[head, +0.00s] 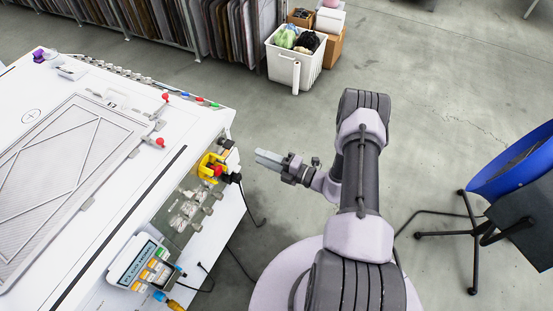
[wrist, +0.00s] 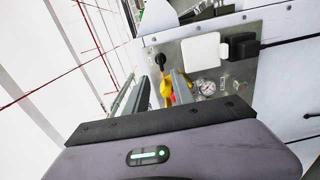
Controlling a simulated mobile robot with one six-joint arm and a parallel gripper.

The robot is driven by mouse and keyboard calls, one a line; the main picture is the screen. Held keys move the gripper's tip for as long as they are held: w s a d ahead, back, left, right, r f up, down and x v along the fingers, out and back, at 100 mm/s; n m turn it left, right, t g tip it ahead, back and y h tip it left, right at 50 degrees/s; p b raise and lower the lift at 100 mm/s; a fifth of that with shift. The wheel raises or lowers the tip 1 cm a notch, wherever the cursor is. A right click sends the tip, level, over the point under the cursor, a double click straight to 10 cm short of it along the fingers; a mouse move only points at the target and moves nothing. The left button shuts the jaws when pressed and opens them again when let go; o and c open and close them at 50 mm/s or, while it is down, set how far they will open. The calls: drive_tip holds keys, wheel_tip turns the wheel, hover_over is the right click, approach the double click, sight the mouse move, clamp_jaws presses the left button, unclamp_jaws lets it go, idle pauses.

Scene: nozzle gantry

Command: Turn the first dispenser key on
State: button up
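My gripper (head: 268,158) is held out over the floor to the right of the white machine, apart from its side panel. In the wrist view its two fingers (wrist: 153,85) stand apart with nothing held between them. A yellow part (head: 207,163) with a red knob sits at the panel's upper end; in the wrist view the yellow part (wrist: 168,88) shows beyond the fingers, partly hidden. A black round knob (wrist: 160,60) is on the metal panel near it. I cannot tell which part is the first dispenser key or how it is turned.
A black plug (wrist: 243,45) with a cable, a white plate (wrist: 201,51) and a gauge (wrist: 206,87) are on the panel. A control box with a screen (head: 138,262) hangs at the machine's near corner. A blue chair (head: 510,165) stands at right. Floor between is mostly clear.

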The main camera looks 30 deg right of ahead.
drive_tip(key=v, duration=0.6)
drive_tip(key=shift+p, duration=0.35)
